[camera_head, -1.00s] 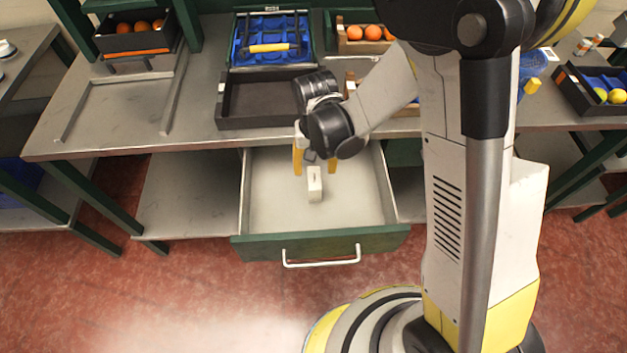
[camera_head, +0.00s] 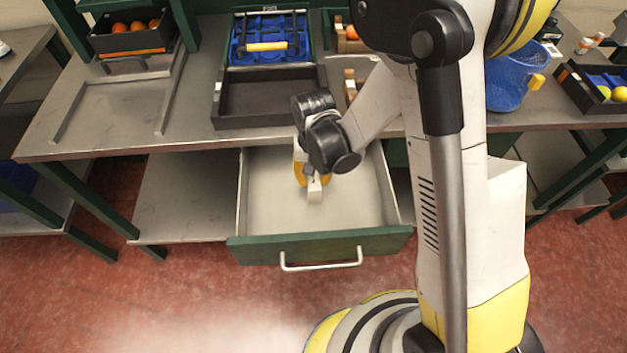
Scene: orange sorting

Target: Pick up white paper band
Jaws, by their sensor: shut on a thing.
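The white paper band (camera_head: 315,190) is a small white block-like piece in the open drawer (camera_head: 270,214). My gripper (camera_head: 312,180) reaches down into the drawer, with its yellow fingers closed on the back end of the band. The front end of the band sticks out toward the drawer's front. The wrist hides much of the fingers, and I cannot tell whether the band is touching the drawer floor.
The drawer's green front with its metal handle (camera_head: 321,261) stands out below the table (camera_head: 95,142). An empty dark tray (camera_head: 219,112) and a blue crate (camera_head: 234,50) are on the table. A blue bin (camera_head: 508,82) stands right of my arm.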

